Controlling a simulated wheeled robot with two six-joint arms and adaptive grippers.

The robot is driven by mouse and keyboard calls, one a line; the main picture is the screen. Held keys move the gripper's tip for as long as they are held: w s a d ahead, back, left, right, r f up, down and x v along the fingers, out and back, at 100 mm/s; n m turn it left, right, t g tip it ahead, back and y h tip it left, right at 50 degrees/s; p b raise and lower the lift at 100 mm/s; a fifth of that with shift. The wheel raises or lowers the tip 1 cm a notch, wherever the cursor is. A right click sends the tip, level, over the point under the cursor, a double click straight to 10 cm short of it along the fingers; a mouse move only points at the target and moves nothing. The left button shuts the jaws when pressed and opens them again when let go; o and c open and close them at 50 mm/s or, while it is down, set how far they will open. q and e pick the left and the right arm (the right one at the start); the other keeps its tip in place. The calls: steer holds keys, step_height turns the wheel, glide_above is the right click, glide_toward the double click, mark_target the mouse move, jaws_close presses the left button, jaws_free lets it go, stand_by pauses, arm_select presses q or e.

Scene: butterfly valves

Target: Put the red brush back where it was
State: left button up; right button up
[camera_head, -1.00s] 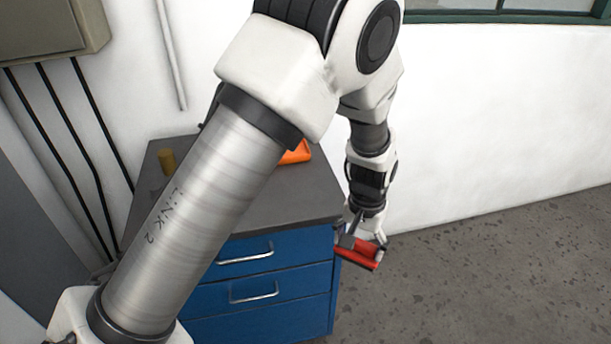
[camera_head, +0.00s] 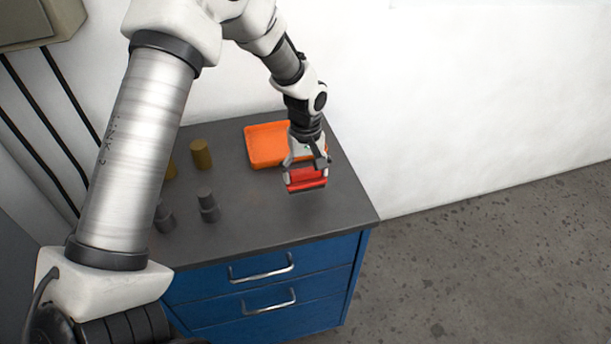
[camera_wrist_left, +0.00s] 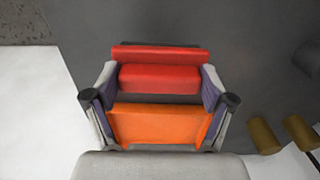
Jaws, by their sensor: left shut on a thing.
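The red brush (camera_head: 306,178) is held in my left gripper (camera_head: 305,168) over the dark top of the blue cabinet, in front of the orange tray (camera_head: 262,146). In the left wrist view the red brush (camera_wrist_left: 158,76) lies crosswise between the two fingers of my left gripper (camera_wrist_left: 158,90), with a dark strip along its far side. The orange tray (camera_wrist_left: 158,124) shows behind it there. I cannot tell how high the brush is above the top. My right gripper is not in view.
The blue drawer cabinet (camera_head: 285,215) has a grey top. Brass cylinders (camera_head: 201,154) and dark grey stepped pieces (camera_head: 208,206) stand on its left part. The front right of the top is clear. A white wall is behind.

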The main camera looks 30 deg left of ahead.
mark_target(307, 179)
arm_select(q)
steer(key=f+p, duration=0.1)
steer(key=f, duration=0.2)
steer(key=shift+d+f, duration=0.1)
steer(key=shift+d, duration=0.1)
steer(key=shift+a+f, duration=0.1)
steer(key=shift+f, duration=0.1)
steer(key=o, duration=1.2)
steer(key=shift+r, duration=0.5)
step_height(307, 179, up, 11)
steer(key=b, duration=0.2)
steer(key=shift+r+b, duration=0.15)
steer(key=shift+b, duration=0.2)
